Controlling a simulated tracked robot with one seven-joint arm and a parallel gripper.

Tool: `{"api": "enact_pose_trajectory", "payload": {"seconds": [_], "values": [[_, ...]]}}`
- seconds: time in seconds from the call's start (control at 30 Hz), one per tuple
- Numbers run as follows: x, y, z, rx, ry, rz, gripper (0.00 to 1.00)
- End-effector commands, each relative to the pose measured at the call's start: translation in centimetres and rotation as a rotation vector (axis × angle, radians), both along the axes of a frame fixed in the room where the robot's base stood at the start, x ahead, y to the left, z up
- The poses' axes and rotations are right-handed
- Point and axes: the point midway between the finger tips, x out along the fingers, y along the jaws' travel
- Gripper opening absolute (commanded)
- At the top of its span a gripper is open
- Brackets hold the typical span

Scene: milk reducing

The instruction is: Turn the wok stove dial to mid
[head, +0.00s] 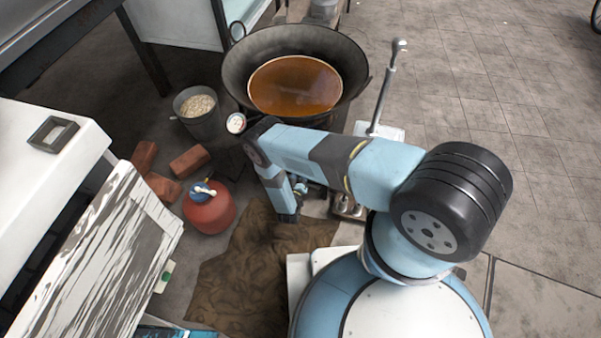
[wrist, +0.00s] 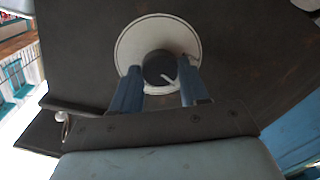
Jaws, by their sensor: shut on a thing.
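The wok stove dial (wrist: 158,67) is a round black knob with a light pointer line, set on a white disc (wrist: 130,42) on a dark panel in the wrist view. My gripper (wrist: 160,74) has its two blue fingers on either side of the knob and is shut on it. The pointer line slants toward the lower right of the wrist view. In the head view the dial is hidden behind my arm. The dark wok (head: 236,75) holds amber liquid and sits beyond my arm. The stove under it is mostly hidden.
A red gas canister (head: 209,212) and several bricks (head: 188,162) stand left of my arm, with a bucket (head: 198,112) beyond. A round gauge (head: 236,123) shows near the wok rim. A metal lever (head: 386,90) rises right of the wok. Tiled floor at right is clear.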

Motion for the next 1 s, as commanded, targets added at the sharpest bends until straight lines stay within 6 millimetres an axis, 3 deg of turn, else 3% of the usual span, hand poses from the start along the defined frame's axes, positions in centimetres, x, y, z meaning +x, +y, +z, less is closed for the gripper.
{"api": "enact_pose_trajectory", "payload": {"seconds": [0.37,0.9,0.93,1.0], "values": [[-0.15,-0.26,-0.08,-0.158,0.059,-0.004,0.14],[-0.20,-0.42,-0.11,-0.183,0.068,-0.007,0.14],[-0.20,-0.43,-0.12,-0.183,0.068,-0.007,0.47],[-0.18,-0.40,-0.11,-0.182,0.068,-0.007,0.54]]}}
